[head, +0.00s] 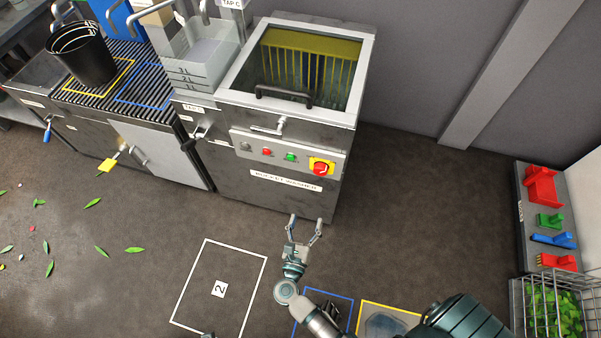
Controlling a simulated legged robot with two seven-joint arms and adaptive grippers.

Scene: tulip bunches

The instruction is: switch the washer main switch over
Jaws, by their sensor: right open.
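The bucket washer (275,199) is a grey steel cabinet with a sloping control panel on its front. A red switch knob (320,168) on a yellow plate sits at the panel's right end and looks like the main switch; its exact setting is too small to read. A green button (291,157), a red button (267,152) and a grey knob (246,147) are to its left. My right gripper (306,221) is open and empty, below the panel and in front of the cabinet's lower front, apart from the switch. My left gripper is not clearly in view.
The washer's open basin (305,67) has a dark handle (284,96) at its front edge. A lever handle (268,129) sticks out above the panel. A black bucket (81,54) stands on the ribbed counter at left. A wire basket (552,307) is at lower right.

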